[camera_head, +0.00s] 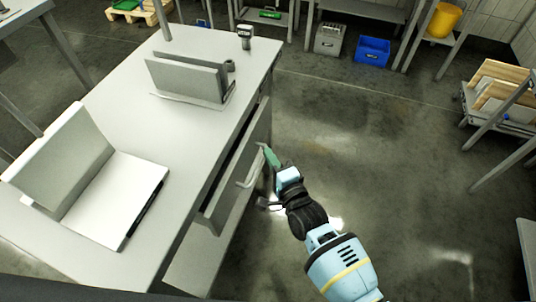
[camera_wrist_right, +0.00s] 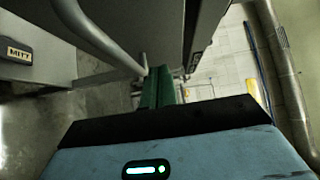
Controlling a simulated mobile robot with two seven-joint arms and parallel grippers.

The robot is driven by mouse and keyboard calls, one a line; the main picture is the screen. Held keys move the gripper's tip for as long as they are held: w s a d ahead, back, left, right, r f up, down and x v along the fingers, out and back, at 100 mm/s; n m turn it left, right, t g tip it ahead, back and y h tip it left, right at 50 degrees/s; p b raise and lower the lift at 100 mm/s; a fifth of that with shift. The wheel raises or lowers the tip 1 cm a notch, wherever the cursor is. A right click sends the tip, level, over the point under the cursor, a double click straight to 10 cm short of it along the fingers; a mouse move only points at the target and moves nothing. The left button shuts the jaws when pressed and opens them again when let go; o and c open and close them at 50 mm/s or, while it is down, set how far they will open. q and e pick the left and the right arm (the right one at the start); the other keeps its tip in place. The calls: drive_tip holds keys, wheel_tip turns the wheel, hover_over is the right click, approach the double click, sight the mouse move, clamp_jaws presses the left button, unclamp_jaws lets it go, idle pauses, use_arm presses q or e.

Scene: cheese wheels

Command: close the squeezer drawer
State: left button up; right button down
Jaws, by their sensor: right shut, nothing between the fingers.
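The drawer (camera_head: 222,197) under the tabletop of the grey workbench (camera_head: 130,112) is partly pulled out, with a dark gap between its front and the bench. Its bar handle (camera_head: 252,172) faces right, toward the open floor. My right gripper (camera_head: 269,155) is shut and empty, its green fingertips beside the far end of the handle. In the right wrist view the green fingers (camera_wrist_right: 158,87) are together near the handle bar (camera_wrist_right: 92,38), under the grey drawer front. I cannot tell whether they touch it. My left gripper is out of view.
On the bench stand an open white folder-like device (camera_head: 115,195), a grey upright plate stand (camera_head: 187,77) and a small dark device (camera_head: 245,36). A blue crate (camera_head: 372,51) and a grey box (camera_head: 329,39) are at the back.

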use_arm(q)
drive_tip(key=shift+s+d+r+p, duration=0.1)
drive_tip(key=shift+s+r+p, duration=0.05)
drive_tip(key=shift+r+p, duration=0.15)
use_arm(e)
drive_tip(key=v, duration=1)
drive_tip(key=shift+s+d, duration=0.1)
drive_tip(key=shift+d, duration=0.05)
